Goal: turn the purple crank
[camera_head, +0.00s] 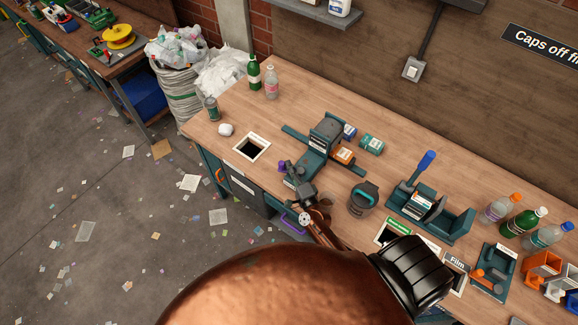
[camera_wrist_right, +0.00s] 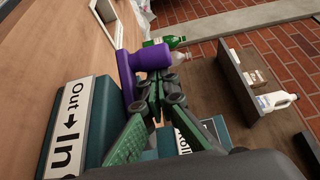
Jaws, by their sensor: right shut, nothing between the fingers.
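The purple crank (camera_head: 282,166) is on the near-left side of a dark teal machine (camera_head: 326,131) on the bench. In the right wrist view its upright purple knob (camera_wrist_right: 152,57) and flat purple arm (camera_wrist_right: 126,78) show clearly. My right gripper (camera_head: 291,173) is right beside the crank. In the wrist view its green fingers (camera_wrist_right: 158,92) are shut with nothing between them, with their tips just below the knob. I cannot tell whether they touch the crank. The crank's lower end is partly hidden by the fingers. My left gripper is not in view.
An "Out/In" sign (camera_wrist_right: 72,125) is on the teal block beside the crank. A square hole (camera_head: 252,148) is in the bench to the left. A dark lidded pot (camera_head: 363,198) stands to the right. Green (camera_head: 254,73) and clear (camera_head: 271,83) bottles stand at the back.

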